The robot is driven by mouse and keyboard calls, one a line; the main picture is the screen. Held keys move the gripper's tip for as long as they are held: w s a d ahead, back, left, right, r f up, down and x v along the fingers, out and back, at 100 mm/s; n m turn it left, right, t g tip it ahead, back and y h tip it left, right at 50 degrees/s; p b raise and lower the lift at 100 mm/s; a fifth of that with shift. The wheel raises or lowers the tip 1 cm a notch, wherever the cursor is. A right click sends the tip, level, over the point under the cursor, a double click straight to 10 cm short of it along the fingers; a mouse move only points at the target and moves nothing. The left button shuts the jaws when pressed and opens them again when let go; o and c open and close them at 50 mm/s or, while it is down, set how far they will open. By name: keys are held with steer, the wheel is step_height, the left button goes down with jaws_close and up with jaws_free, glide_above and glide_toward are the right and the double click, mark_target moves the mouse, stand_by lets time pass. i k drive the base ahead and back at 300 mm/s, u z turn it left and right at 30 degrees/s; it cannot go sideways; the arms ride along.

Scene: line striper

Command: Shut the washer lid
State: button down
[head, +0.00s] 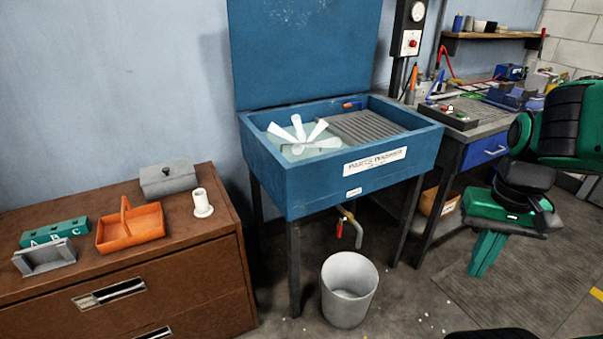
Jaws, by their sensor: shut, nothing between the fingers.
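The parts washer (300,190) is a blue open basin on dark legs in the middle of the head view. Its blue lid (305,50) stands raised upright at the back, with its top edge cut off by the frame. A white fan (300,138) lies inside at the left, beside a grey ribbed surface (362,126). My gripper (476,273), with green fingers, points down to the right of the washer, apart from it. It is shut and empty.
A grey bucket (348,290) stands on the floor below the washer's drain tap (358,232). A brown cabinet (170,280) with an orange caddy (130,224) is at the left. A workbench (470,125) with tools is at the right, behind my arm.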

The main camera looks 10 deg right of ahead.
mark_target(283, 52)
steer(key=u, duration=0.1)
steer(key=i, duration=1)
steer(key=z, duration=0.1)
